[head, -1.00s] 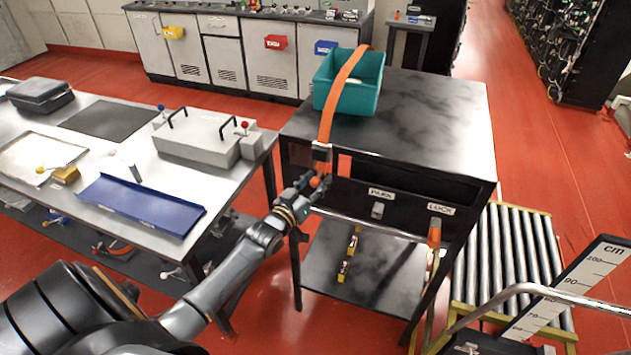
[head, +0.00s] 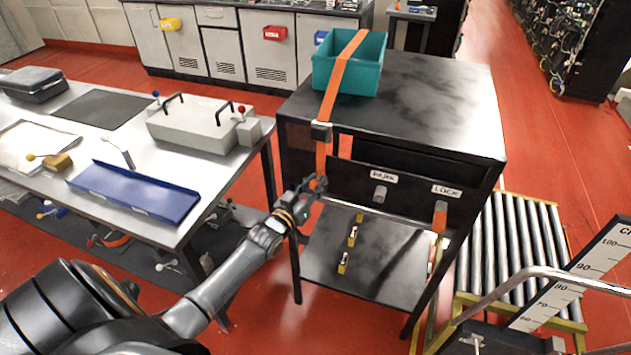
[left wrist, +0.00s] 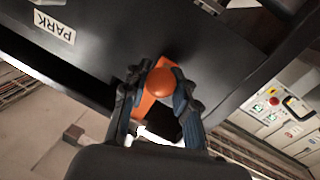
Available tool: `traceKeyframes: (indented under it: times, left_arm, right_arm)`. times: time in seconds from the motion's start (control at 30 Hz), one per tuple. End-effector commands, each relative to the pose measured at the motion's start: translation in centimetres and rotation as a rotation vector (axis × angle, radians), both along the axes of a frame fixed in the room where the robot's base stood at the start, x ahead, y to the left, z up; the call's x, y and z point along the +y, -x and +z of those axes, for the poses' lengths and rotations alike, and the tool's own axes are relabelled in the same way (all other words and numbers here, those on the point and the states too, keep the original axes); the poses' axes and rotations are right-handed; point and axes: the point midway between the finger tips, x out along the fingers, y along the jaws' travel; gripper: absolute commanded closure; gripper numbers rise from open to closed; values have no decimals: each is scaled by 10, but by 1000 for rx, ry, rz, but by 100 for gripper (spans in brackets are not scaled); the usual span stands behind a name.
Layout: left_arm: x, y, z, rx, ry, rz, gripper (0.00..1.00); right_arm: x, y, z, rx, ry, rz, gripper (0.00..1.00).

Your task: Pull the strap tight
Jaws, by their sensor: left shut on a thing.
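The orange strap (head: 344,68) runs over the teal crate (head: 376,78) on the dark cart (head: 430,115), then down through a buckle (head: 321,131) at the cart's front edge. In the head view the strap looks flat over the crate. My left gripper (head: 315,186) is below the buckle, shut on the strap's lower end. In the left wrist view my left gripper (left wrist: 160,98) has its fingers on both sides of the strap's end, which bears a round orange knob (left wrist: 161,82). My right gripper is not in view.
PARK (head: 384,175) and LOCK (head: 446,191) labels mark the cart's front, above a lower shelf (head: 365,255). A workbench (head: 120,133) with a blue tray stands at left. A roller conveyor (head: 515,265) stands at right.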

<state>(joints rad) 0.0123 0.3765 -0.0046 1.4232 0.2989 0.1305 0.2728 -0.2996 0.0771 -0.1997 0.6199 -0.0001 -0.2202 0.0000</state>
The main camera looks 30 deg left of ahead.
Motion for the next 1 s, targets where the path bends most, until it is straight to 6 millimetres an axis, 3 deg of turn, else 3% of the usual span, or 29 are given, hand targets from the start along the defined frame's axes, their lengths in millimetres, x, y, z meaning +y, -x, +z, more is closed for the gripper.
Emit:
traceKeyframes:
  times: [0.23,0.27,0.37,0.4,0.77,1.0]
  left_arm:
    - [-1,1,-4,10,1,-1,100]
    - [-1,2,-4,10,1,0,71]
    - [-1,1,-4,9,1,-1,51]
    - [-1,1,-3,9,1,-1,48]
    - [-1,5,-2,5,1,0,48]
    - [-2,44,-3,8,1,-1,48]
  right_arm:
    - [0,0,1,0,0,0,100]
    - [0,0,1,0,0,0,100]
    - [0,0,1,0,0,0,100]
    - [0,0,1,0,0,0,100]
    - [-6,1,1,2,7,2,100]
    - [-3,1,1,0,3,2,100]
